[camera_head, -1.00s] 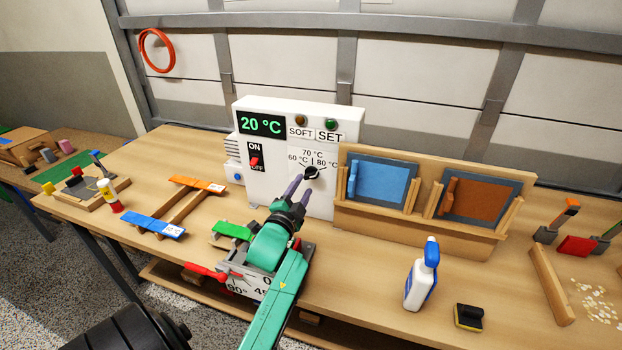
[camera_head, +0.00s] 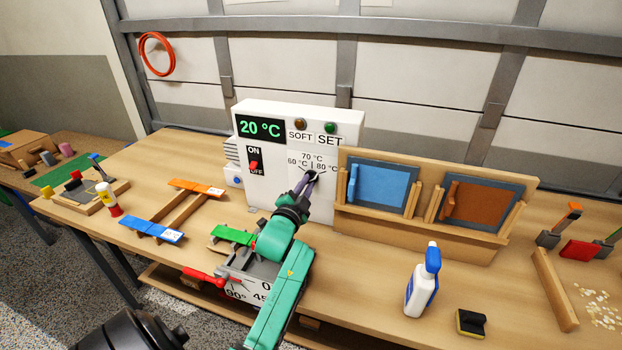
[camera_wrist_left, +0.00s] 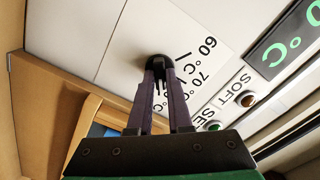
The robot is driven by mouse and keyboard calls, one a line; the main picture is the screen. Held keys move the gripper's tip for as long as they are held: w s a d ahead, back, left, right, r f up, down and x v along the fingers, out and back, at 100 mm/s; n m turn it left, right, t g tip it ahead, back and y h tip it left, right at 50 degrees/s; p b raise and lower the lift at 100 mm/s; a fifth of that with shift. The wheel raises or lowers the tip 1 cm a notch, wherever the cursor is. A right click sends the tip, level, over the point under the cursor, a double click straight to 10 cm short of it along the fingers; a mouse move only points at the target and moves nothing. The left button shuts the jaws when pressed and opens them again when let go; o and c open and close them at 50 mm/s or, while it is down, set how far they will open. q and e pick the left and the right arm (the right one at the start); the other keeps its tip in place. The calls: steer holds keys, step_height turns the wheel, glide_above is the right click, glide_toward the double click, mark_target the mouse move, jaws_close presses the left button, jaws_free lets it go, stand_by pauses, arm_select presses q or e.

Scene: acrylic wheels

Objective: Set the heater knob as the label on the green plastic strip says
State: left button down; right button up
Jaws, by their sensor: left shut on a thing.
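The white heater box (camera_head: 270,190) stands at the back of the bench. Its display (camera_head: 261,128) reads 20 °C. Its black knob (camera_head: 313,176) sits below the marks 60, 70 and 80 °C. My left gripper (camera_head: 307,182) is shut on the knob; in the left wrist view the two dark fingers close around the knob (camera_wrist_left: 159,61). The fingers hide much of the knob, so I cannot tell where it points. The green plastic strip (camera_head: 233,235) lies on the bench left of my left arm; I cannot read its label. My right gripper is out of view.
A red ON/OFF switch (camera_head: 254,166), a SOFT button (camera_head: 300,124) and a green SET button (camera_head: 330,127) are on the heater. A wooden rack (camera_head: 420,236) stands close on its right. A spray bottle (camera_head: 421,290) and a red-handled clamp (camera_head: 205,276) are near the front.

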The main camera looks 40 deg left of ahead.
arm_select(q)
steer(key=n, duration=0.3)
steer(key=shift+p, duration=0.4)
steer(key=n+p, duration=0.2)
steer(key=n, duration=0.2)
steer(key=shift+n, duration=0.3)
